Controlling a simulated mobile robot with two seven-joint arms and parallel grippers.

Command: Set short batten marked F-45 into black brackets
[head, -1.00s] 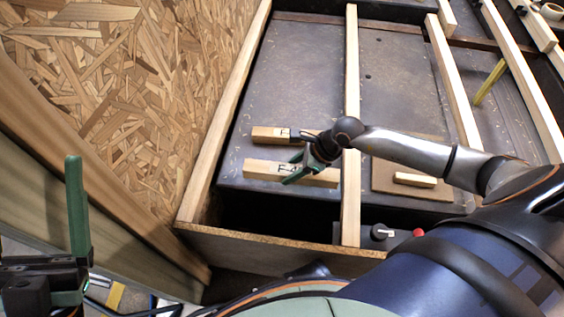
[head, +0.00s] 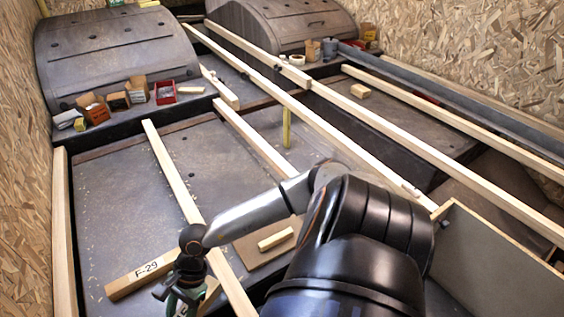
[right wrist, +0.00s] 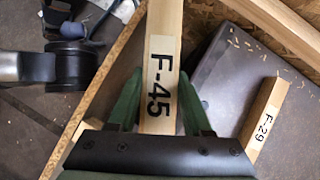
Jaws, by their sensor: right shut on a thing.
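The short batten marked F-45 (right wrist: 160,85) fills the middle of the right wrist view, its label facing the camera. My right gripper (right wrist: 158,105) is shut on it, one green finger along each side. In the head view my right gripper (head: 180,297) is at the bottom left, and a pale piece of the batten (head: 211,293) shows beside it, partly hidden. The similar batten marked F-29 (head: 143,277) lies on the dark panel just left of the gripper; it also shows in the right wrist view (right wrist: 264,122). I cannot pick out the black brackets for certain. My left gripper is out of view.
A long pale batten (head: 171,170) crosses the dark panel (head: 110,210) close to the gripper. A small wood block (head: 276,239) lies on a brown board. Two grey wheel arches (head: 115,50) stand at the back, with small boxes (head: 93,108) before the left one.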

